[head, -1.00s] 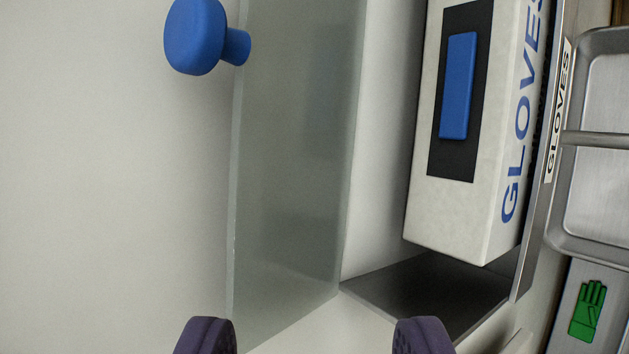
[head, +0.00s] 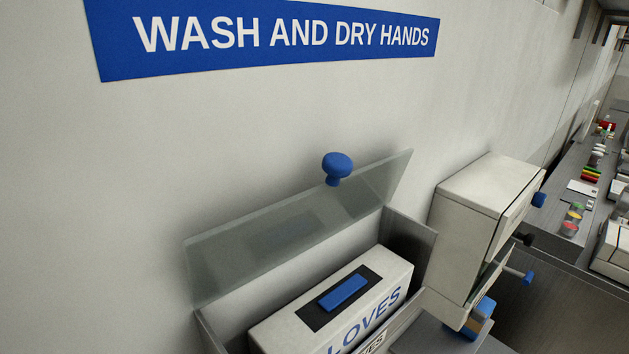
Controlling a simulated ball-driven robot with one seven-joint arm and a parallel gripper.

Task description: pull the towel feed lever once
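A white box-shaped unit (head: 483,225) is fixed to the wall at the right of the head view and looks like a towel dispenser. A short rod with a blue end (head: 525,277) sticks out from its lower right side. A black knob (head: 525,239) sits above that rod, and a blue knob (head: 538,200) is near the top. I cannot tell for sure which of these is the towel feed lever. A blue piece (head: 484,307) shows at the bottom of the unit. My gripper is out of view.
A glove box (head: 345,310) sits in a grey holder left of the unit. The holder's clear lid (head: 290,232) stands open, with a blue knob (head: 337,167) on it. A blue hand-washing sign (head: 270,35) is above. A cluttered bench (head: 570,220) runs off at right.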

